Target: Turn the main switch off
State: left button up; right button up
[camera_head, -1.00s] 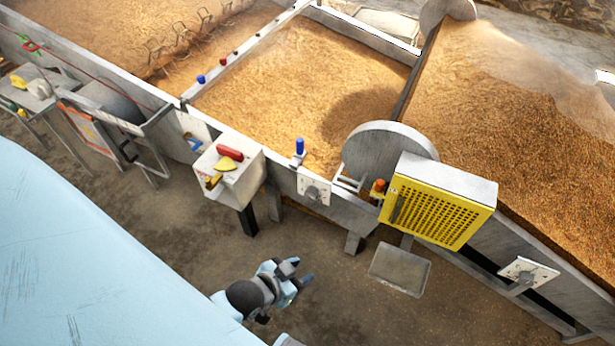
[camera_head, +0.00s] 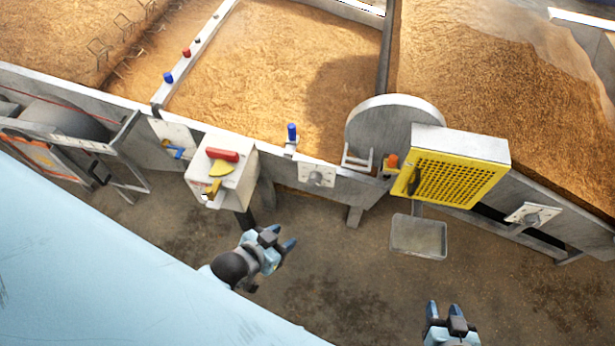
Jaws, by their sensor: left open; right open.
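A white switch box (camera_head: 233,192) stands on a dark post in front of the grain bins, left of the middle. On its top are a red handle (camera_head: 223,154) and a yellow fan-shaped plate (camera_head: 220,168); a yellow piece (camera_head: 212,188) is on its front. Which of these is the main switch I cannot tell for sure. My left gripper (camera_head: 281,241) is open and empty, below and to the right of the box, apart from it. My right gripper (camera_head: 446,312) is open and empty at the bottom edge, well away from the box.
A yellow perforated guard (camera_head: 462,180) juts out at the right, with a grey tray (camera_head: 419,237) below it. A round disc housing (camera_head: 385,125) and a blue knob (camera_head: 291,132) are along the bin wall. The floor (camera_head: 330,270) between my grippers is clear.

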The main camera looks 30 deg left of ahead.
aim_at(221, 168)
jog(key=k+j+z, duration=0.1)
jog(key=j, duration=0.7)
jog(key=k+j+z, duration=0.15)
jog(key=j, duration=0.25)
jog(key=k+j, duration=0.1)
jog(key=j, duration=0.3)
jog(key=k+j+z, duration=0.15)
jog(key=j, duration=0.2)
jog(key=k+j, duration=0.1)
jog(key=j, duration=0.3)
jog(key=k+j+z, duration=0.15)
jog(key=j, duration=0.2)
jog(key=k+j, duration=0.15)
jog(key=j, duration=0.25)
jog(key=k+j+z, duration=0.35)
jog(key=k+j, duration=0.35)
jog(key=k+j+z, duration=0.15)
jog(key=k, duration=0.3)
